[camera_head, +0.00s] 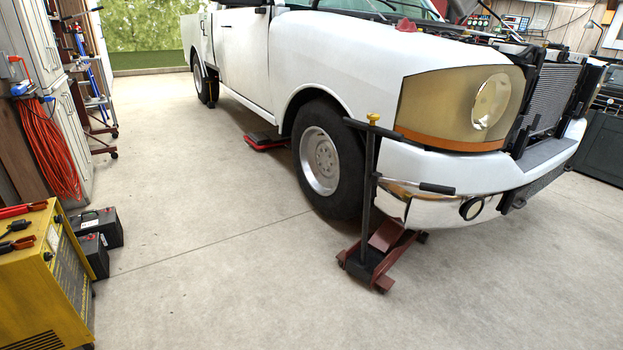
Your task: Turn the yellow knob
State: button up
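A small yellow knob (373,117) sits at the top of the upright black handle (368,190) of a dark red floor jack (385,245). The knob shows in front of the truck's white fender, left of the headlight. My gripper is not in view.
A yellow machine (40,285) with red clamps stands at the lower left, beside black batteries (98,228). A red coiled hose (50,145) hangs on the left cabinets. A red and black object (265,138) lies by the truck. The floor left of the jack is clear.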

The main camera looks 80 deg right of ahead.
aim_at(373, 118)
jog(key=z, duration=2.95)
